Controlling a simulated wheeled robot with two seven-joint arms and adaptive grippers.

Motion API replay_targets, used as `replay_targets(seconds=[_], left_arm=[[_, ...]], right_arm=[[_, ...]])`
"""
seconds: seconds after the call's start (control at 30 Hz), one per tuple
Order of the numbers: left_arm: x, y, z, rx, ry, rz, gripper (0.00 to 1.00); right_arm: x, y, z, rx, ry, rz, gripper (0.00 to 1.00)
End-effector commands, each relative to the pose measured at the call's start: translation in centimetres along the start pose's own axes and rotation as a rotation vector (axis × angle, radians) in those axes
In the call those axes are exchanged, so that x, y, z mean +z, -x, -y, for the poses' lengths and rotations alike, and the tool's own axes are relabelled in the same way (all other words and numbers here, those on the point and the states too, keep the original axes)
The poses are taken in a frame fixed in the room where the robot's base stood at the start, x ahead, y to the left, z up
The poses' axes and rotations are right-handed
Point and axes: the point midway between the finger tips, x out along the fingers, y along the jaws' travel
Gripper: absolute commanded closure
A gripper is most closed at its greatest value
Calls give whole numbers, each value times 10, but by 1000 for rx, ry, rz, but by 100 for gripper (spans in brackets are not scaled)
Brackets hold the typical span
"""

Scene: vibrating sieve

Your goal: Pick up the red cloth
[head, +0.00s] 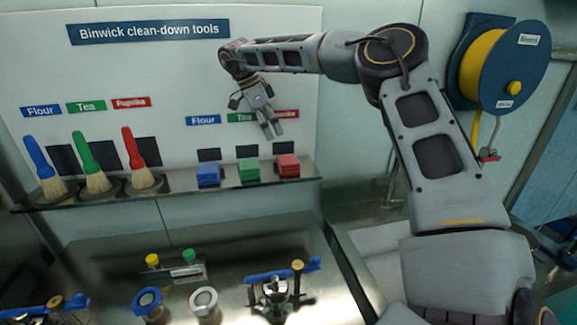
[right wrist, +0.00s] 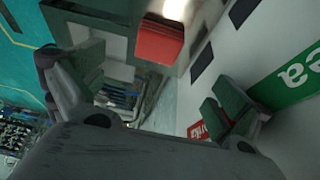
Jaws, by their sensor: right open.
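The red cloth (head: 288,166) is a small folded stack at the right end of the shelf, beside the green cloth (head: 249,170) and the blue cloth (head: 207,175). My right gripper (head: 273,134) is open and empty, pointing down above the cloths, over the space between green and red, apart from them. In the right wrist view the red cloth (right wrist: 160,41) shows beyond the spread fingers of my gripper (right wrist: 155,88), near the top middle. My left gripper is not in view.
A white tool board (head: 150,70) stands behind the shelf (head: 110,197). A blue hose reel (head: 500,62) is at the right. Jars and clamps stand on the steel surface below the shelf.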

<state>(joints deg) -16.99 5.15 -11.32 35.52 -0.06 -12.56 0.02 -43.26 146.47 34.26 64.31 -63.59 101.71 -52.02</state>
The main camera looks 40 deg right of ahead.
Motion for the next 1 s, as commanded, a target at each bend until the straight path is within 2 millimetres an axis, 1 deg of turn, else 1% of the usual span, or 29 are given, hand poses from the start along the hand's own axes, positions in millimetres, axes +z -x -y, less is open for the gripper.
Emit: replay_targets(seconds=[0.2,0.5,0.6,0.77,1.0], left_arm=[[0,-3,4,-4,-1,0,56],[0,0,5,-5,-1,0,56],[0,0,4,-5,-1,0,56],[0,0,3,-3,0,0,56],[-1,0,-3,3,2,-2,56]], right_arm=[[0,-25,0,2,0,0,0],[0,-63,-1,3,1,1,0],[0,-72,0,2,0,1,0],[0,-78,0,0,0,1,0],[0,-78,0,0,0,1,0]])
